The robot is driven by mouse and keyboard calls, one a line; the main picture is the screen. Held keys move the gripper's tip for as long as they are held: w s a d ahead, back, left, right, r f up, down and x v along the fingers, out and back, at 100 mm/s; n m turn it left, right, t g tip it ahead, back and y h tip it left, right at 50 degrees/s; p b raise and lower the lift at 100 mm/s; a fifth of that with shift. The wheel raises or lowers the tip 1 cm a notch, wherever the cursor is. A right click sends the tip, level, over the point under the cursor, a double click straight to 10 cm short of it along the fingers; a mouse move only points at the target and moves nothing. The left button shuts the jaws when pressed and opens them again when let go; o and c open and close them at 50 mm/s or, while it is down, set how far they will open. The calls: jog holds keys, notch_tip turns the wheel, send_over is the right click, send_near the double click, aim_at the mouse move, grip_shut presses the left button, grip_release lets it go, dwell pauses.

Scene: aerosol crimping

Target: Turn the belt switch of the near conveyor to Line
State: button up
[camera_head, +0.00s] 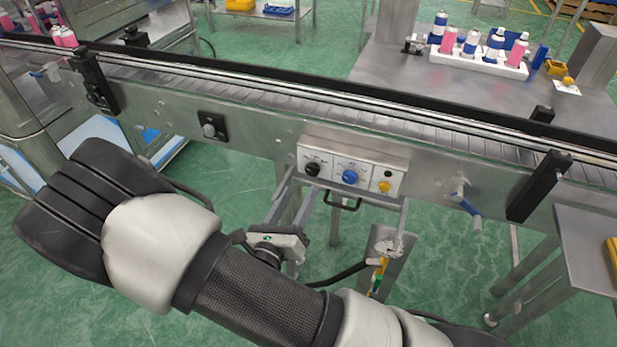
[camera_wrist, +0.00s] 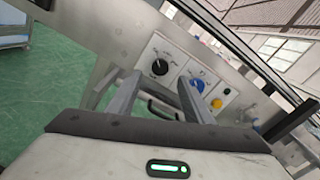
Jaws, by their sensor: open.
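The near conveyor (camera_head: 270,150) carries a pale control box (camera_head: 330,158) on its front side. The box holds a black knob (camera_head: 313,169), a blue knob (camera_head: 350,177) and a yellow button (camera_head: 384,186) below a dark round fitting. The black knob (camera_wrist: 160,67) and blue knob (camera_wrist: 197,85) also show in the wrist view. The printed labels are too small to read, so I cannot tell which knob is the belt switch or where it points. My gripper (camera_head: 304,184) is open and empty, just below and in front of the box. In the wrist view its fingers (camera_wrist: 160,80) point toward the black knob.
A black handle (camera_head: 343,204) sticks out under the box. A blue-handled lever (camera_head: 467,200) and a black bracket (camera_head: 538,186) stand to the right. A steel table (camera_head: 590,245) is at the right edge. A white tray (camera_head: 480,62) of cans stands behind the conveyor.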

aim_at(311, 172)
jog(key=x, duration=0.7)
jog(key=shift+w, duration=0.1)
jog(key=c, duration=1.1)
jog(key=shift+o, duration=0.2)
jog(key=shift+m, duration=0.4)
jog(key=m+b, duration=0.1)
jog(key=m, duration=0.2)
jog(key=shift+d+f+m, duration=0.1)
jog(key=shift+m, duration=0.3)
jog(key=m+b, duration=0.1)
jog(key=m, duration=0.4)
jog(key=shift+b, duration=0.3)
